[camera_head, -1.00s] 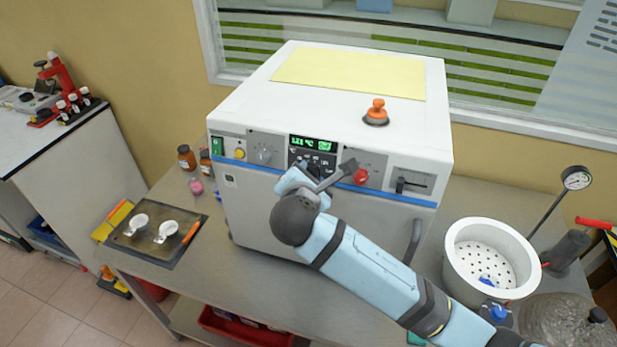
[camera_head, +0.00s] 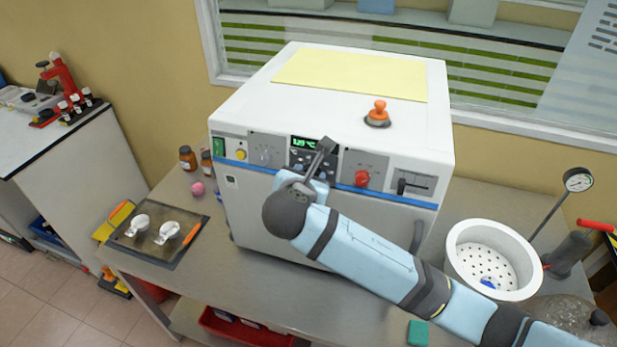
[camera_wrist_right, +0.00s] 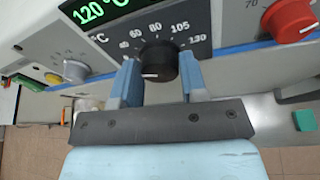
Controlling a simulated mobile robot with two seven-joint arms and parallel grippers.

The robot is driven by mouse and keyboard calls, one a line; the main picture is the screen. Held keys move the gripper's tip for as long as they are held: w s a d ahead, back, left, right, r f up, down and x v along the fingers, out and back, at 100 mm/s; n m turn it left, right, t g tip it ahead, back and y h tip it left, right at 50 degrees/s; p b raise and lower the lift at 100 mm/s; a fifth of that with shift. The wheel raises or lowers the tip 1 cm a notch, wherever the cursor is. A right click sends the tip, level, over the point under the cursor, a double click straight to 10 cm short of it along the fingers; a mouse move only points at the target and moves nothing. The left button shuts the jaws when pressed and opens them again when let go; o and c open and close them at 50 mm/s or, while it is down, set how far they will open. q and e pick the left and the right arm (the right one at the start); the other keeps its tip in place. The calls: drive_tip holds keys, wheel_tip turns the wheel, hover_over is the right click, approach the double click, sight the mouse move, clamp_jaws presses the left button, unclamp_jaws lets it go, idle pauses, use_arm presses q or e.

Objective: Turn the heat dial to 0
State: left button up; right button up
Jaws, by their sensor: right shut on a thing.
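The heat dial (camera_wrist_right: 158,62) is a black knob on the dark panel of the white oven-like machine (camera_head: 400,140). Numbers such as 60, 80, 105 and 130 curve above it in the right wrist view. A white mark shows on its front, low and roughly level. My right gripper (camera_wrist_right: 160,72) is shut on the dial, one blue finger on each side. In the head view the gripper (camera_head: 318,168) hides most of the dial. The green display (camera_wrist_right: 88,12) above it reads 120 °C. My left gripper is not in view.
A red knob (camera_head: 362,179) sits right of the dial, and a grey knob (camera_head: 263,155) sits left of it. A slider (camera_head: 408,185) is further right. A tray with two white cups (camera_head: 150,245) and a perforated white pot (camera_head: 490,245) stand on the bench.

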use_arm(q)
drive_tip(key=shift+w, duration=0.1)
use_arm(e)
drive_tip(key=shift+f, duration=0.1)
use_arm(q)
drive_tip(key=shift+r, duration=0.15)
use_arm(e)
drive_tip(key=o, duration=0.9)
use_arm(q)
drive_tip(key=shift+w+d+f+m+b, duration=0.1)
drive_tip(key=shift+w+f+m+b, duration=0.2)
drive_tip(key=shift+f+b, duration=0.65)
use_arm(e)
drive_tip(key=shift+v, duration=6.95)
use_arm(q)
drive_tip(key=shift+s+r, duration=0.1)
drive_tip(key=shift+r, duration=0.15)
use_arm(e)
drive_tip(key=shift+d+f, duration=0.1)
